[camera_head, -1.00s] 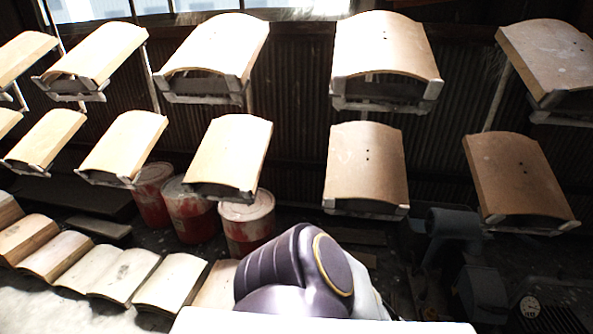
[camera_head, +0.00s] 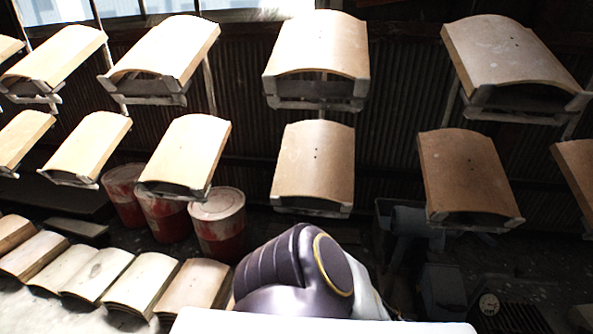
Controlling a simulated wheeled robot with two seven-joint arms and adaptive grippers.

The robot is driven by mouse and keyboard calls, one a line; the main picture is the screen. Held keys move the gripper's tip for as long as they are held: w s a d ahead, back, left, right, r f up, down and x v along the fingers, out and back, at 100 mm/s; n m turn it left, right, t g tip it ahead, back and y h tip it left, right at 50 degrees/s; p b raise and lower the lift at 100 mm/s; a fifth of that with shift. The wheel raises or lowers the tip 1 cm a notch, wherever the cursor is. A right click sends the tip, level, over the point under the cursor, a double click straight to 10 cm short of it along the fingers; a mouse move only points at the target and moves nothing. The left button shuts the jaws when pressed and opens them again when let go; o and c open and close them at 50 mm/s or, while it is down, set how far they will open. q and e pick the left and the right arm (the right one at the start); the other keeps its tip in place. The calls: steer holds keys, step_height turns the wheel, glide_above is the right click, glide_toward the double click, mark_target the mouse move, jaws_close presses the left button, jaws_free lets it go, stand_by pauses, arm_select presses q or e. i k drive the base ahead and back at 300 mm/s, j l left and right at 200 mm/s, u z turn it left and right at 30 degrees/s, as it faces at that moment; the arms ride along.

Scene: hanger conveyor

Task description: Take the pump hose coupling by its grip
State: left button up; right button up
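Neither of my grippers is in view. A purple-grey arm link of mine with a gold ring fills the bottom middle and hides part of the floor behind it.
Two rows of curved wooden panels on hangers (camera_head: 318,165) cross the view. Red drums (camera_head: 218,225) stand at the left middle. More curved panels (camera_head: 145,285) lie in a row at the lower left. A corrugated wall (camera_head: 240,110) closes the back.

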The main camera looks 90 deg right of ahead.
mark_target(388, 292)
steer(key=k+z, duration=0.25)
steer(key=z, duration=0.65)
steer(key=l+z, duration=0.1)
steer(key=z, duration=0.3)
steer(key=l+z, duration=0.1)
steer(key=z, duration=0.35)
steer(key=l+z, duration=0.1)
steer(key=z, duration=0.35)
steer(key=l+z, duration=0.1)
steer(key=z, duration=0.75)
steer(key=l+z, duration=0.15)
steer(key=z, duration=0.25)
